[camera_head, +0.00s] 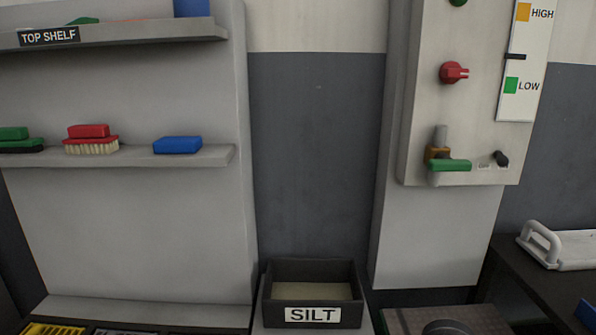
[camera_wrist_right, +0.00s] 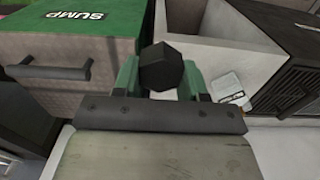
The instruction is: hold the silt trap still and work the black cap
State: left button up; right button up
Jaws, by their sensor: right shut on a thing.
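The black cap (camera_wrist_right: 161,67) is a dark six-sided piece in the upper middle of the right wrist view. My right gripper (camera_wrist_right: 161,76) has its green fingers on both sides of it and is shut on it. I cannot make out the body of the silt trap below the cap in the wrist view. In the head view a dark open box (camera_head: 313,294) labelled SILT stands at the bottom centre, with a pale floor inside. A dark rounded thing (camera_head: 447,327) is cut off at the bottom edge; I cannot tell what it is. My left gripper is not in view.
A grey shelf unit (camera_head: 120,230) with brushes and a blue block (camera_head: 178,145) stands at left. A panel (camera_head: 420,110) with a red knob (camera_head: 454,73) and a green-handled valve (camera_head: 449,165) is at right. A green SUMP container (camera_wrist_right: 70,40) with a handle is near my right gripper.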

dwell(0.4)
jog(key=shift+w+a+r+m, duration=0.55)
jog(key=shift+w+a, duration=1.9)
jog(key=shift+a, duration=0.7)
jog(key=shift+w+a+r+m, duration=0.45)
jog(key=shift+w+a+r, duration=0.25)
jog(key=shift+w+a, duration=2.1)
jog(key=shift+w+a+r+m, duration=0.55)
jog(key=shift+w+a, duration=1.5)
jog(key=shift+a, duration=1.45)
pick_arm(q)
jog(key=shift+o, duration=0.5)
